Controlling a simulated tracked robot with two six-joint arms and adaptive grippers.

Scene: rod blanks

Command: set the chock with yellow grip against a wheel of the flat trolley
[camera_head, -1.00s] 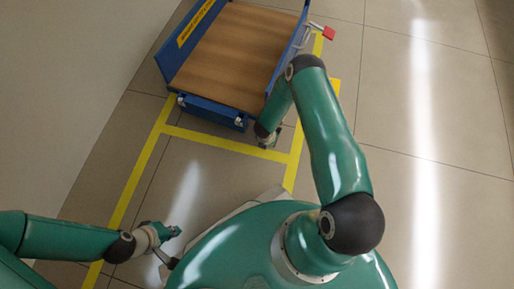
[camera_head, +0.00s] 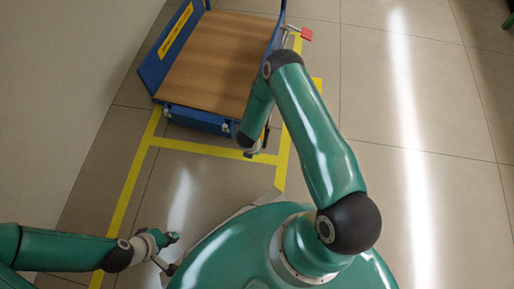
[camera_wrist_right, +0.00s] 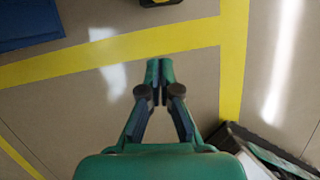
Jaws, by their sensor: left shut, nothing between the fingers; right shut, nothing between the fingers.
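The flat trolley (camera_head: 212,62) has a wooden deck and blue frame and stands at the top of the head view. Its blue edge shows at the upper left of the right wrist view (camera_wrist_right: 28,22). A dark block with a yellow part, apparently the chock (camera_wrist_right: 160,3), is cut off by the top edge of the right wrist view. My right gripper (camera_wrist_right: 160,72) is shut and empty, pointing toward that block but apart from it. In the head view my right gripper (camera_head: 250,153) is near the trolley's near end. My left gripper (camera_head: 172,238) is shut and empty at lower left.
Yellow floor tape (camera_head: 215,151) frames the trolley's bay. A red piece (camera_head: 306,34) sticks out at the trolley's right side. A wall (camera_head: 60,80) rises at the left. The tiled floor (camera_head: 400,110) on the right is clear, apart from a green thing (camera_head: 508,22) at the far corner.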

